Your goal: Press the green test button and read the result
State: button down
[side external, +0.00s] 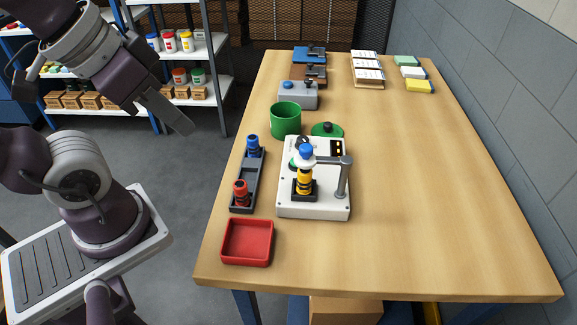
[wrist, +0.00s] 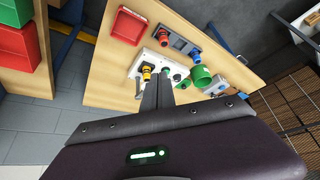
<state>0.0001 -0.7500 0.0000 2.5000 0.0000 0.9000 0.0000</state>
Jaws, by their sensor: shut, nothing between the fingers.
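The white tester (side external: 325,205) stands on the wooden table, with a yellow and black part (side external: 304,182) upright in its black socket. A blue knob (side external: 306,150) on a grey post arm sits above that part. The green button (side external: 293,162) shows only partly, behind the knob. A small dark panel (side external: 337,147) is at the tester's back right; its reading is too small to make out. My gripper (side external: 182,123) is shut and empty, in the air left of the table and apart from the tester. In the wrist view, its closed fingers (wrist: 158,88) partly cover the tester.
A dark rack (side external: 246,187) holding red and blue parts lies left of the tester. A red tray (side external: 247,242) is in front, a green cup (side external: 286,118) and green lid (side external: 327,129) behind.

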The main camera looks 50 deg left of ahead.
dwell(0.3)
jog(key=w+a+r+m+t+y, duration=0.1)
jog(key=w+a+m+y, duration=0.1)
jog(key=w+a, duration=0.3)
jog(key=w+a+r+m+t+y, duration=0.1)
jog(key=w+a+t+y, duration=0.15)
jog(key=w, duration=0.45)
jog(key=m+g+h, duration=0.2)
jog(key=m+h, duration=0.9)
jog(key=m, duration=0.3)
send_over(292, 160)
notch_tip(292, 160, down, 11)
jog(key=shift+y, duration=0.25)
jog(key=shift+f, duration=4.35)
